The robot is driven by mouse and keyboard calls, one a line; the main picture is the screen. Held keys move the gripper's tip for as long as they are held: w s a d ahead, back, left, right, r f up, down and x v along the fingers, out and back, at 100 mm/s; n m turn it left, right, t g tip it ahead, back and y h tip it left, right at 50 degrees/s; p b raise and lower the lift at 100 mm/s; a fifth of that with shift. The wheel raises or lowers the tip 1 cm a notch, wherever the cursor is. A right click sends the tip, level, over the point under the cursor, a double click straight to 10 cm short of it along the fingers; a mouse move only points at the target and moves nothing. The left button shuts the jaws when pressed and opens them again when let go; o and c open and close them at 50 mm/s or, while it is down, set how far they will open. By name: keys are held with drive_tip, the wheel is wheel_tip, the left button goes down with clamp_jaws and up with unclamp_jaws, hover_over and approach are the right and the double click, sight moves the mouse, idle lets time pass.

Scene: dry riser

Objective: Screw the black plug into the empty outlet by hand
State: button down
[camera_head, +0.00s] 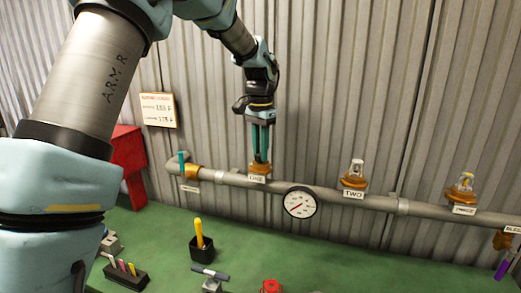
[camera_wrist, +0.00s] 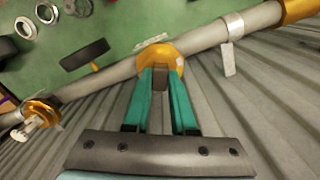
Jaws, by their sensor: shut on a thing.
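My gripper (camera_head: 261,158) points straight down at the brass outlet marked ONE (camera_head: 259,169) on the grey pipe. In the wrist view, the teal fingers (camera_wrist: 161,78) are shut on a small dark piece, apparently the black plug (camera_wrist: 160,84). It sits over the brass outlet (camera_wrist: 150,52). The fingers hide most of the plug, so I cannot tell whether its thread is in the outlet. Outlet TWO (camera_head: 354,181) and the third outlet (camera_head: 462,190) have pale fittings standing in them.
A round gauge (camera_head: 300,202) hangs on the pipe (camera_head: 235,180) between ONE and TWO. A teal-handled valve (camera_head: 183,165) is at left, and a purple handle (camera_head: 502,268) at right. The green bench (camera_head: 160,235) holds a black cup (camera_head: 201,249) and a pen block (camera_head: 126,275). Corrugated wall stands behind.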

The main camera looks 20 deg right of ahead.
drive_tip(key=shift+r, duration=0.1)
drive_tip(key=m, duration=0.5)
drive_tip(key=shift+m, duration=0.4)
drive_tip(key=c, duration=0.5)
unclamp_jaws()
